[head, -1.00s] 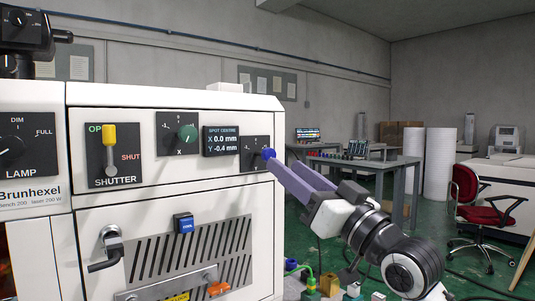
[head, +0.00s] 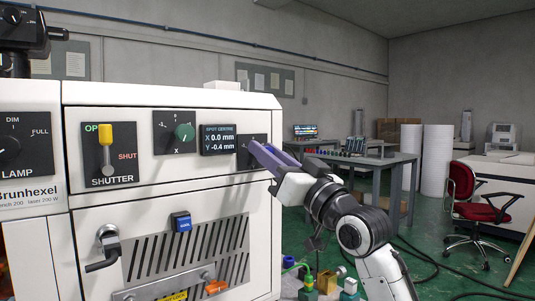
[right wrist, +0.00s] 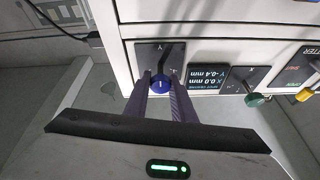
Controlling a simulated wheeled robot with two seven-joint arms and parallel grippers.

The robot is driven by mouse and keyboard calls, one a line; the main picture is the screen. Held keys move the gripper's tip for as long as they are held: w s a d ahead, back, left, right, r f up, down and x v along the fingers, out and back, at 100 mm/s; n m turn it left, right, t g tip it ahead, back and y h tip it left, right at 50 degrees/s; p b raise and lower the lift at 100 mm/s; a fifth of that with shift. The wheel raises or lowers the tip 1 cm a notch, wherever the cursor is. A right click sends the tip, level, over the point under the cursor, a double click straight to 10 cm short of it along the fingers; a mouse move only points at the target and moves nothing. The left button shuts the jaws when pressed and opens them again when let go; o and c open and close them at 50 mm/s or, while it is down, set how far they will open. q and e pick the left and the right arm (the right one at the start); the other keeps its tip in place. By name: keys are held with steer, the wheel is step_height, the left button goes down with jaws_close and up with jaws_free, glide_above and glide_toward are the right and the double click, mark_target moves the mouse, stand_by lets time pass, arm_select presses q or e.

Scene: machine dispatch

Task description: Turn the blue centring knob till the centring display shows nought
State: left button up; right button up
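The blue centring knob (right wrist: 162,87) is on the dark Y dial panel (head: 242,158), the rightmost on the machine's front. My right gripper (right wrist: 162,80) has one finger on each side of it, and the knob fills the gap between the fingertips. In the head view the right gripper (head: 258,150) reaches the panel from the right and hides the knob. The centring display (head: 218,140) reads X 0.0 mm and Y -0.4 mm; it also shows in the right wrist view (right wrist: 207,78). My left gripper is not in view.
Left of the display is the green X knob (head: 185,132), then the yellow shutter lever (head: 104,140) and the lamp dial (head: 12,145). A blue button (head: 181,221) and a door handle (head: 105,250) sit below. Open floor, workbenches and a red chair (head: 482,205) lie to the right.

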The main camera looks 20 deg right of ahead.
steer(key=shift+r+n+g+y+p, duration=0.1)
steer(key=shift+n+g+y+p, duration=0.5)
steer(key=shift+n, duration=1.1)
steer(key=shift+c, duration=0.4)
steer(key=n+y+p, duration=0.1)
steer(key=n, duration=0.2)
steer(key=shift+n+g+y, duration=0.3)
steer(key=shift+y, duration=0.1)
steer(key=shift+a, duration=0.1)
steer(key=o, duration=1)
steer(key=shift+b+v, duration=0.85)
steer(key=shift+v, duration=4.35)
